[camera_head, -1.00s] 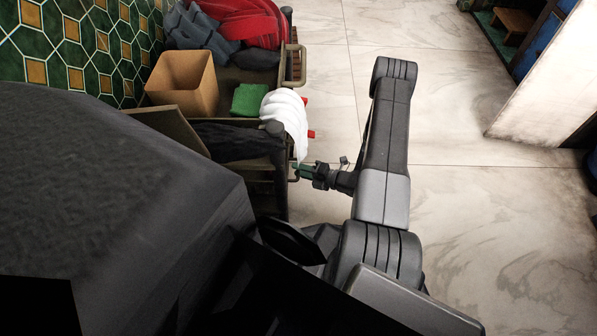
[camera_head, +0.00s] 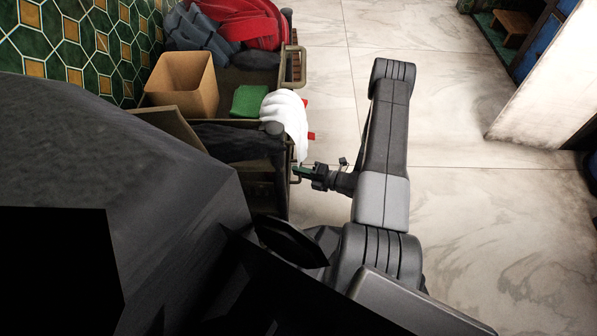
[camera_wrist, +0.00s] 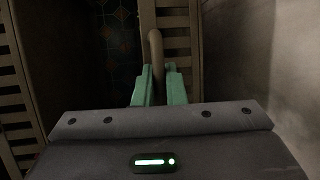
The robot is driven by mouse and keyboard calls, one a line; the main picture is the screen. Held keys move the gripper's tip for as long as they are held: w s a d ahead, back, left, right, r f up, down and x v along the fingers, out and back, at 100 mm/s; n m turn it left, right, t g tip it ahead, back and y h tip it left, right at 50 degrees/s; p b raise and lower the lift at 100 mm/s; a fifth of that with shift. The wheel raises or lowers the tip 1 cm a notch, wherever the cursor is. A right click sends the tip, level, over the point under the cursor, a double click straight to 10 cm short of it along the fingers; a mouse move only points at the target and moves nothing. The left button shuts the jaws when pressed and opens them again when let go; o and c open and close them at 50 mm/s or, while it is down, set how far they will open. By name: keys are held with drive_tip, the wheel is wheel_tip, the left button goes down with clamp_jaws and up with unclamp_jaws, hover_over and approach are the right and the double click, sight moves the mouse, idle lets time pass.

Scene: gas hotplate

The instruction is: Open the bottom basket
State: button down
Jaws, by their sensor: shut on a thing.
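A grey-brown basket unit stands at the left in the head view, with an upper basket handle (camera_head: 295,66) sticking out. My gripper (camera_head: 303,171) is lower down, at the unit's front side, below the white cloth. In the wrist view my gripper (camera_wrist: 155,82) has its two green fingers on either side of a brown upright handle (camera_wrist: 156,48), shut on it. The handle belongs to a slatted basket front (camera_wrist: 174,20). Most of the bottom basket is hidden in the head view by the upper basket and the dark bulk in front.
Marble floor (camera_head: 470,230) is clear to the right. A pale panel (camera_head: 545,85) stands at the far right.

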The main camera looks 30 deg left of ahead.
drive_tip(key=w+d, duration=0.4)
drive_tip(key=d, duration=0.4)
drive_tip(key=w+d+b, duration=0.1)
drive_tip(key=w+d, duration=0.3)
drive_tip(key=d, duration=0.4)
drive_tip(key=shift+w, duration=0.4)
drive_tip(key=c, duration=1.5)
unclamp_jaws()
drive_tip(key=w+d+r+p, duration=0.1)
drive_tip(key=d+r+p, duration=0.1)
drive_tip(key=d, duration=1.1)
drive_tip(key=shift+w+d+r+p, duration=0.2)
drive_tip(key=shift+p, duration=0.5)
drive_tip(key=s+a+f+b, duration=0.1)
drive_tip(key=a+f+b, duration=0.1)
drive_tip(key=a, duration=1.1)
drive_tip(key=shift+s+a+f+b, duration=0.2)
drive_tip(key=shift+s+a+b, duration=0.15)
drive_tip(key=shift+b, duration=0.45)
